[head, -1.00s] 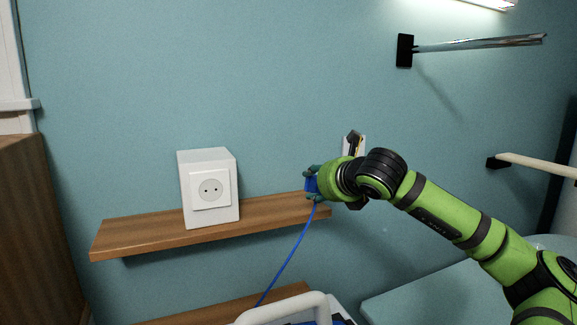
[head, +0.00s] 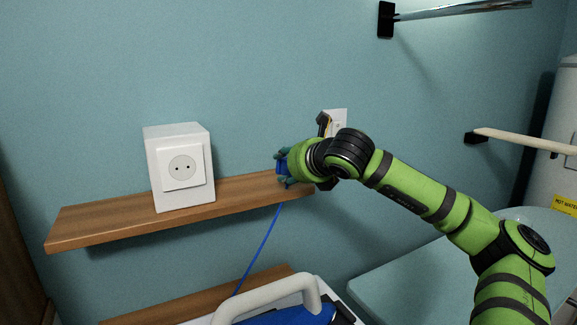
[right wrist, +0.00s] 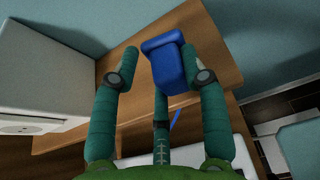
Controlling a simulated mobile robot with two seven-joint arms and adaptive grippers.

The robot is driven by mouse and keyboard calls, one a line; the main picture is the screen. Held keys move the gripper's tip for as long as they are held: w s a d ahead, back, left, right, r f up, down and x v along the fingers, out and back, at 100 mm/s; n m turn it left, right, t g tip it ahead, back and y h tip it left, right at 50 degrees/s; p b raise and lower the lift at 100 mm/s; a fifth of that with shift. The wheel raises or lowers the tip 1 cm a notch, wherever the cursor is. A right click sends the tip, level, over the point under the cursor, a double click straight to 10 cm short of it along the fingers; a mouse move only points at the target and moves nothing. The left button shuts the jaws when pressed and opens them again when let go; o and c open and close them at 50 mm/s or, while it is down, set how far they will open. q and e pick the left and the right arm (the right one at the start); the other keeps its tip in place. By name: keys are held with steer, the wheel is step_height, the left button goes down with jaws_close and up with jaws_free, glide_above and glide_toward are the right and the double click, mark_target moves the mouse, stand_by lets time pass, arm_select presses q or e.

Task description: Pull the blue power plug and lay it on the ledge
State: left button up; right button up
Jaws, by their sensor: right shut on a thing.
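The blue power plug (head: 282,170) is held in my right gripper (head: 280,166), over the right part of the wooden ledge (head: 100,222). In the right wrist view the plug (right wrist: 170,66) sits between the fingers, close against the right-hand one, with the ledge behind it. I cannot tell whether the plug touches the ledge. Its blue cord (head: 259,244) hangs down from it. The white socket box (head: 182,168) stands on the ledge to the left, its two holes empty. My left gripper is out of view.
A white wall plate (head: 338,122) is behind my right wrist. A metal bar (head: 465,9) and a pale bar (head: 525,141) stick out from the wall. Below are a lower wooden shelf (head: 190,306) and a blue thing with a pale handle (head: 265,299). Bare ledge lies between box and gripper.

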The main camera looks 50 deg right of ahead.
steer(key=shift+r, duration=0.1)
steer(key=o, duration=1.4)
steer(key=shift+o, duration=0.2)
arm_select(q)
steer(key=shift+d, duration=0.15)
arm_select(e)
steer(key=shift+s+a, duration=0.1)
steer(key=shift+a, duration=0.05)
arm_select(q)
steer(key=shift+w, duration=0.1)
arm_select(e)
steer(key=shift+s, duration=0.1)
steer(key=s+a+r, duration=0.1)
steer(key=s+a, duration=0.3)
steer(key=s, duration=0.9)
steer(key=shift+s, duration=0.35)
steer(key=shift+a, duration=0.1)
